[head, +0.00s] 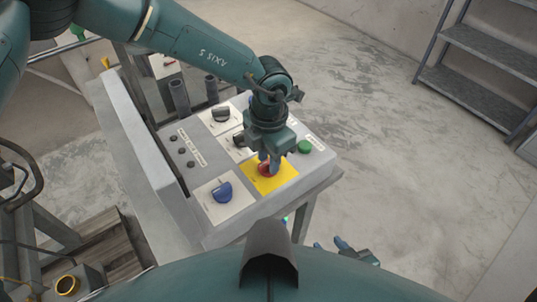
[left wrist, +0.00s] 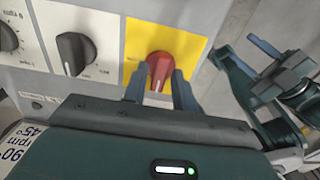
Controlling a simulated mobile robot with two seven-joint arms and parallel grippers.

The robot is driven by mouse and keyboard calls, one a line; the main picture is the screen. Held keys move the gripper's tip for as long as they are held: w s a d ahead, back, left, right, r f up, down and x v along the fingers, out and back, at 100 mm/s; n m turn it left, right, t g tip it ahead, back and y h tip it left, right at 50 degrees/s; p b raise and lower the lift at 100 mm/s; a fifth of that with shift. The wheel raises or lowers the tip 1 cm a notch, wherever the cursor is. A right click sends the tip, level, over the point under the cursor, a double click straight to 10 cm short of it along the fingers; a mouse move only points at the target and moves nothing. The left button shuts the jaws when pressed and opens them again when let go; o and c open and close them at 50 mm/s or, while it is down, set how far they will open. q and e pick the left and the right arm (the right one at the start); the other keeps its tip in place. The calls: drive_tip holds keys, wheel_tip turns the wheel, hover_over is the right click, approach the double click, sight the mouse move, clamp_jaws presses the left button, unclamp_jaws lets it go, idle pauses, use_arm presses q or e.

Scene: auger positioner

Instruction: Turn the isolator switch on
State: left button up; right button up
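The isolator switch is a red rotary knob (head: 266,171) on a yellow plate (head: 283,177) at the near right of the grey control panel. The knob also shows in the left wrist view (left wrist: 160,69), its handle roughly upright in the picture. My left gripper (head: 270,160) is right over it. In the left wrist view its two fingers (left wrist: 161,86) stand one on each side of the knob, close to its edges; I cannot tell whether they press on it. My right gripper (head: 332,245) is open and empty, low and away from the panel.
Beside the isolator are a blue knob (head: 222,191), black knobs (head: 221,114) and a green button (head: 305,146) on the panel. A grey raised cover (head: 137,135) stands along its left side. Metal shelves (head: 490,50) stand at the back right; the floor between is clear.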

use_arm(q)
clamp_jaws()
